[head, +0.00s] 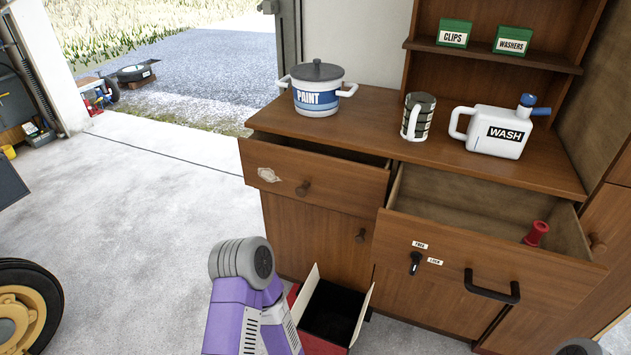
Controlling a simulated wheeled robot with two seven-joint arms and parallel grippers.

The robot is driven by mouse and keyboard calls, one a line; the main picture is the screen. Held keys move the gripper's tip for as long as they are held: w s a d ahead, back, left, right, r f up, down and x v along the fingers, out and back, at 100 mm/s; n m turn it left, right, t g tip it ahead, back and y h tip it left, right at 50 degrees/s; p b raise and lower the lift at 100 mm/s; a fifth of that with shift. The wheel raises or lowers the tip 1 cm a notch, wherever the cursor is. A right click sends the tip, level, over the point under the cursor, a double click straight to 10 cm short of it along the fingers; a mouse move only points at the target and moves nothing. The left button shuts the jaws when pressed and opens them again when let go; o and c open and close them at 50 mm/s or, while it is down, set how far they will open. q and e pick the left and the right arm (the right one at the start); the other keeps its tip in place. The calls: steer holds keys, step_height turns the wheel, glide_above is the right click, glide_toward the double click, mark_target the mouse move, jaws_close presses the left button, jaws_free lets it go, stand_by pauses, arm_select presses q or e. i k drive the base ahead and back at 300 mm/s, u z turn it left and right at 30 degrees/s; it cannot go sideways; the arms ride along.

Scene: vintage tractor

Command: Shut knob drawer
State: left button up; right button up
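The knob drawer (330,180) is the upper left drawer of the brown wooden cabinet. It stands partly pulled out, with a dark gap showing above its front. Its round wooden knob (303,188) is on the front, and a pale worn patch lies left of it. My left arm shows at the bottom, below and left of the drawer and apart from it in the picture. No gripper fingers show. Only a small grey piece, likely of my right arm, shows at the bottom right edge.
The right drawer (470,250) is pulled far out, with a black bar handle, a FREE/LOCK switch and a red object (536,233) inside. An open red box (330,310) stands on the floor below.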

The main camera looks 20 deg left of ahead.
mark_target(353, 183)
steer(key=z, duration=0.1)
steer(key=k, duration=0.95)
steer(key=u, duration=0.95)
steer(key=i, duration=1)
steer(key=z, duration=0.8)
steer(key=i, duration=0.55)
steer(key=z, duration=0.5)
